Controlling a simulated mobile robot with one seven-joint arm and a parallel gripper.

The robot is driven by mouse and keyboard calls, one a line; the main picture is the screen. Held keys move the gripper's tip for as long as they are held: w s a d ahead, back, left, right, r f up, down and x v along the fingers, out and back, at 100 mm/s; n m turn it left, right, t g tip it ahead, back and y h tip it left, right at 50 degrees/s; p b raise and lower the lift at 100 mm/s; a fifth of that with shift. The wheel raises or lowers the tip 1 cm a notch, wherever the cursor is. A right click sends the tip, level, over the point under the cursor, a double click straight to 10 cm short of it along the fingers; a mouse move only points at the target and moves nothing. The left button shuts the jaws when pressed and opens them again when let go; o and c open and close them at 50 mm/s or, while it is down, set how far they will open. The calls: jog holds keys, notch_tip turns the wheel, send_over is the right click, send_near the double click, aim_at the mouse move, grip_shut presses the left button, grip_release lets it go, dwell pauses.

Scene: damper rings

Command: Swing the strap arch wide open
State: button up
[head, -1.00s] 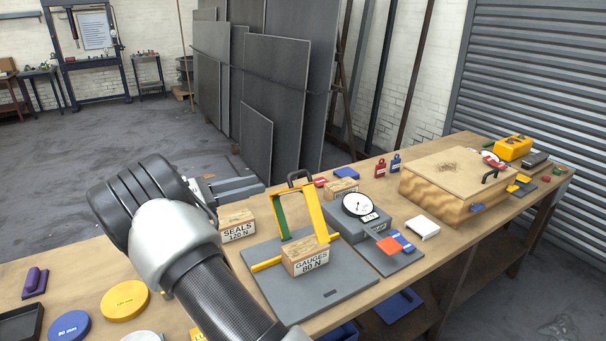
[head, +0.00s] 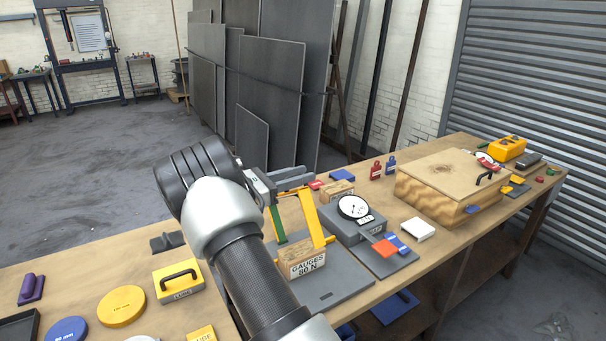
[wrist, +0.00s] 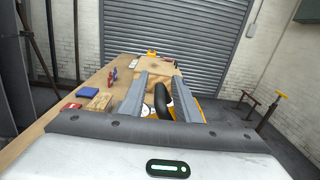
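The strap arch (head: 310,213), with one yellow and one green leg, stands raised over a grey base plate (head: 338,288). A wooden block marked GAUGES 80 N (head: 303,261) sits at its foot. My gripper (head: 308,180) is at the top of the arch, its fingers pointing right. In the wrist view, the arch's black handle (wrist: 162,100) lies between the two spread fingers of my gripper (wrist: 161,78), with gaps visible beside it. In the head view the handle is hidden behind the gripper. My arm covers the plate's left part.
A dial gauge (head: 353,207) on a grey box stands right of the arch, with a red and blue pad (head: 385,248) in front. A wooden case (head: 450,185) is farther right. A yellow LUBE block (head: 179,281) and discs lie left.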

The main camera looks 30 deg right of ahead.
jog(key=shift+d, duration=0.55)
grip_shut()
jog(key=shift+r, duration=0.1)
